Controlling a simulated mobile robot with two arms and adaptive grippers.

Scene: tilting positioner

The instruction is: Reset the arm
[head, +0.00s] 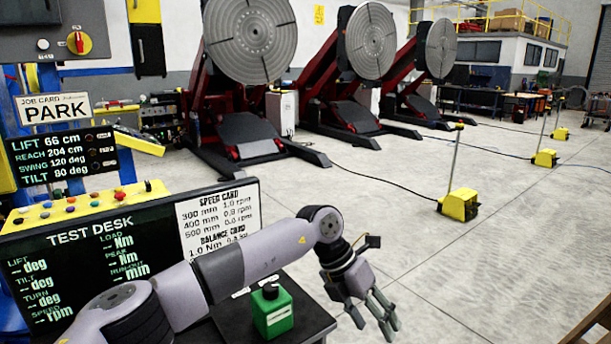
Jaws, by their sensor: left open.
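My left arm reaches in from the bottom left, bent at the elbow. Its gripper (373,318) hangs fingers down at the lower centre, open with nothing between the fingers. It is to the right of a green bottle with a black cap (272,312), apart from it, with grey floor behind. A job card (53,108) at the left reads PARK. The readout panel (62,157) below it shows lift 66 cm, reach 204 cm, swing 120 deg and tilt 80 deg. My right gripper is not in view.
The test desk screen (105,262) has blank readings and a white speed card (218,222). The bottle stands on a dark tabletop (312,318). Red positioners with round grey plates (250,40) stand behind. Yellow pedals (459,205) and cables lie on the floor. Open floor spreads right.

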